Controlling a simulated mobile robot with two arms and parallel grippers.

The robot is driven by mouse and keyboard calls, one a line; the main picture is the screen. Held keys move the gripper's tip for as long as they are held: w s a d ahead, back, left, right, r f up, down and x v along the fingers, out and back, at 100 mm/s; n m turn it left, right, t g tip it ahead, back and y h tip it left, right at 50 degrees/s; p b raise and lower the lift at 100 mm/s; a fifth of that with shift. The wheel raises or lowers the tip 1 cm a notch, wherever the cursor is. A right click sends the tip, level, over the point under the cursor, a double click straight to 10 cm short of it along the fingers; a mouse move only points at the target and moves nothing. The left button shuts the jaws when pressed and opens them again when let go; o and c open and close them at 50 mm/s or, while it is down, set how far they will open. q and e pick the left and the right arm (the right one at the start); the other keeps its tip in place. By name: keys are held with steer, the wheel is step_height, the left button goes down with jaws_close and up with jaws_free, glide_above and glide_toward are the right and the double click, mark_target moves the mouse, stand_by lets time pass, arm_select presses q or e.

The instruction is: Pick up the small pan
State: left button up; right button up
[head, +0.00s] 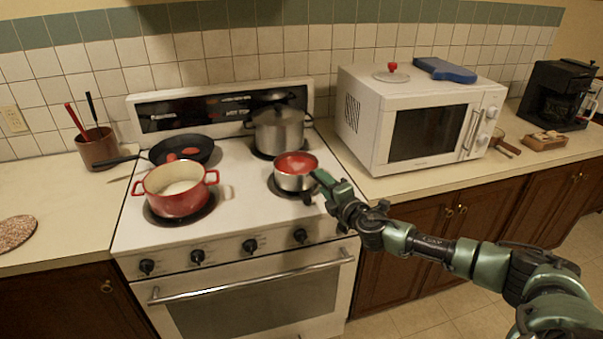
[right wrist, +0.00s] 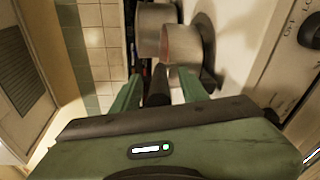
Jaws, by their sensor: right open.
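The small pan (head: 295,178) is steel with a red inside and sits on the front right burner of the stove. Its short dark handle (head: 307,198) points toward the front. My right gripper (head: 320,184) is at the pan's right front side, close to the handle. In the right wrist view, the pan (right wrist: 182,48) is just beyond the fingers of my right gripper (right wrist: 158,92). These are open, with the dark handle (right wrist: 157,84) between them. Whether a finger touches the handle cannot be told. My left gripper is out of view.
A red pot (head: 178,195) stands on the front left burner, a black frying pan (head: 196,148) behind it. A lidded steel pot (head: 279,133) stands close behind the small pan. A white microwave (head: 360,125) stands on the right counter. The stove's front middle is clear.

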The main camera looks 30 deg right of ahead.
steer(key=shift+w+d+f, duration=0.1)
steer(key=shift+w, duration=0.8)
steer(key=shift+c, duration=0.3)
jaws_close()
stand_by(0.4)
